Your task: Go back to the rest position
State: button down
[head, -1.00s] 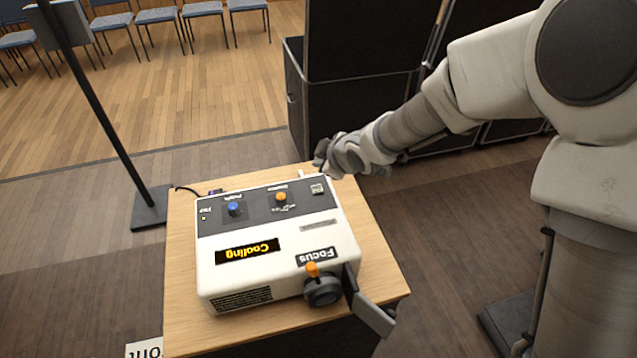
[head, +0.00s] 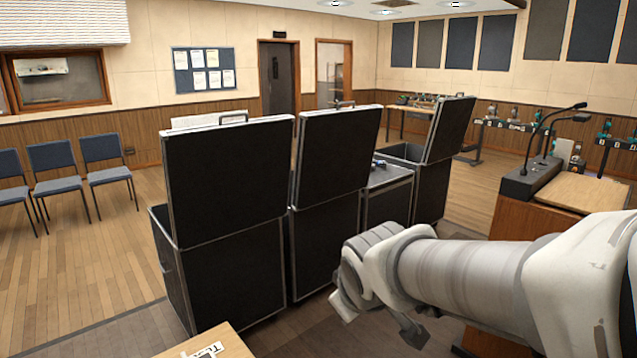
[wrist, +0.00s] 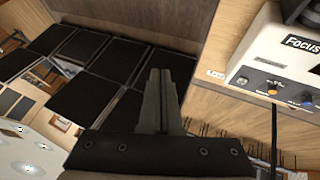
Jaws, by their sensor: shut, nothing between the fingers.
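My gripper (wrist: 162,76) shows in the wrist view with its two dark fingers together and nothing between them. In the head view my arm reaches in from the right, and its wrist end hangs in front of the black cases; the fingertips are hard to make out there. The white device with the "FOCUS" label (wrist: 286,62) is at the upper right of the wrist view, apart from my fingers. An orange knob and a blue knob show on it. The device is out of the head view.
A wooden table corner with a label (head: 212,349) shows at the bottom of the head view. Several black cases (head: 228,185) stand behind my wrist. A wooden lectern with a microphone (head: 528,178) is at the right. Blue chairs (head: 57,160) and open floor are at the left.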

jog(key=s+d+r+m, duration=0.1)
jog(key=s+d+m, duration=0.3)
jog(key=s, duration=0.3)
jog(key=s+d+m+g, duration=0.1)
jog(key=s+d+m, duration=0.2)
jog(key=s+d, duration=0.2)
jog(key=s, duration=0.3)
jog(key=shift+s+r+m+g+h, duration=0.3)
jog(key=shift+r+m, duration=0.1)
jog(key=shift+a, duration=0.15)
